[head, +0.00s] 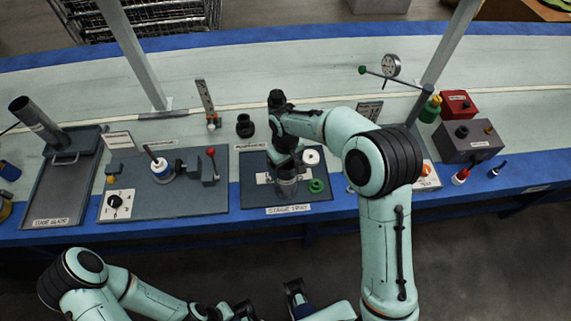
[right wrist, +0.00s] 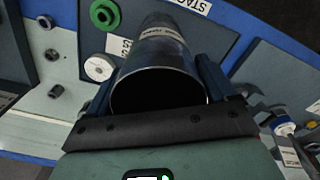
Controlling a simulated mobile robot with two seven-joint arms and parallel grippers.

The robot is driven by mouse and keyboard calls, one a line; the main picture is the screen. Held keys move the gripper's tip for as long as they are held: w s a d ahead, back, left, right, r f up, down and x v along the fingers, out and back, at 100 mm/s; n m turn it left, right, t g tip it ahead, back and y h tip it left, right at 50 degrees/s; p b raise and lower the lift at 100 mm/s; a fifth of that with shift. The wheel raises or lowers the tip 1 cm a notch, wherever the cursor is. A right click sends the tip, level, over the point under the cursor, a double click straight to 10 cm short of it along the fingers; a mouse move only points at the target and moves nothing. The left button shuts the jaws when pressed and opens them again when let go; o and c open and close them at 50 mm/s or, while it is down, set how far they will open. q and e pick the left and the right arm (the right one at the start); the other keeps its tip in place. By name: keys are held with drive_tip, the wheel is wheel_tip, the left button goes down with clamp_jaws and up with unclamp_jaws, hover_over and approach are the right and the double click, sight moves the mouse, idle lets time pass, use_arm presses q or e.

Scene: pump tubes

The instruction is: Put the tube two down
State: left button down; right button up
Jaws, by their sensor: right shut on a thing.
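My right gripper (head: 286,172) is over the dark tray (head: 257,193) labelled "STAGE TRAY". It is shut on a grey metal tube (head: 287,188). In the right wrist view the tube (right wrist: 158,62) lies between the two fingers (right wrist: 160,95), its open rim toward the camera. The tube has a pale label, too small to read. I cannot tell whether its far end touches the tray. A white ring (head: 311,157) and a green ring (head: 316,186) lie on the tray beside the tube. My left arm is low in the head view; its gripper (head: 240,312) is only partly visible.
Left of the tray is a grey board (head: 205,200) with a knob, a red-topped lever and a white spool. A dark tube (head: 38,122) leans over another tray at far left. A black fitting (head: 245,126) stands behind. Red and grey boxes (head: 474,142) stand at right.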

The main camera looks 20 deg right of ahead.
drive_tip(key=shift+f, duration=0.15)
drive_tip(key=o, duration=1.1)
